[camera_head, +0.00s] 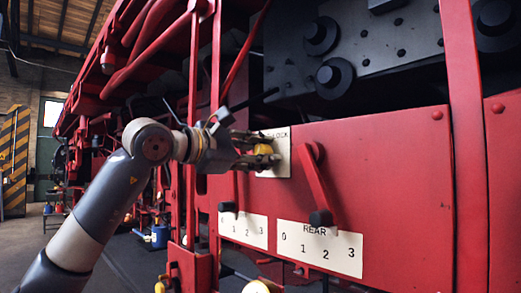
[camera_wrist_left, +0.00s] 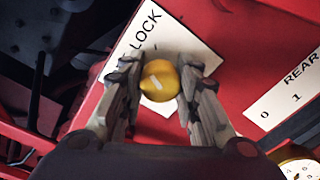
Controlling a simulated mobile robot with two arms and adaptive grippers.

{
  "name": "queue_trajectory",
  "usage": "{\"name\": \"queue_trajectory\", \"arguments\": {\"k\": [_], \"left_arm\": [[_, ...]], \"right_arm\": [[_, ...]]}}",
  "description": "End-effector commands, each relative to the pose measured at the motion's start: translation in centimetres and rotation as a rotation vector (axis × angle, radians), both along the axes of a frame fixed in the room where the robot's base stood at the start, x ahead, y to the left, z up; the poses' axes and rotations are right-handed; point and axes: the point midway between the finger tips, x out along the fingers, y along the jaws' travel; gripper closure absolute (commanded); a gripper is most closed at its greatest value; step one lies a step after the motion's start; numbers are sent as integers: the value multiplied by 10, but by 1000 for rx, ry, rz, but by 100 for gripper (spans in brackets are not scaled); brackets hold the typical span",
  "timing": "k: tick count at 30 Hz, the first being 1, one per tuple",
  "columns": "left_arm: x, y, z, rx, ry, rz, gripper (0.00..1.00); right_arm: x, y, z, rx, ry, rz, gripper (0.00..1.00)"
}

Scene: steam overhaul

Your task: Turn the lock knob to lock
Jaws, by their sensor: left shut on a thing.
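The lock knob (camera_wrist_left: 159,82) is a round yellow knob with a pale mark on its face. It sits on a white plate lettered LOCK (camera_wrist_left: 195,45) on the red panel. In the left wrist view my left gripper (camera_wrist_left: 160,88) has one finger on each side of the knob and is shut on it. In the head view the knob (camera_head: 263,149) is partly hidden by the fingers of my left gripper (camera_head: 262,154), which reaches it from the left. My right gripper is in neither view.
Right of the plate, a red lever (camera_head: 316,185) with a black end stands out from the red panel (camera_head: 390,180). Below are a scale plate marked REAR (camera_head: 320,249) and another numbered plate (camera_head: 243,229). Red upright bars stand close behind my left arm. Open floor lies at the far left.

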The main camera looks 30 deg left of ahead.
Motion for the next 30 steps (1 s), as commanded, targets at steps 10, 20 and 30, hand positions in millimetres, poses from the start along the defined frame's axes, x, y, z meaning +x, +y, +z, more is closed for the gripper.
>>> {"name": "queue_trajectory", "arguments": {"k": [10, 20, 30], "left_arm": [[0, 0, 0, 253, -86, -1, 94], [0, 0, -1, 376, -128, -1, 94], [0, 0, -2, 401, -136, -1, 94]], "right_arm": [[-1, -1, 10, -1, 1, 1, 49], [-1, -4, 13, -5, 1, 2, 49], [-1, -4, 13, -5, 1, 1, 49]]}}
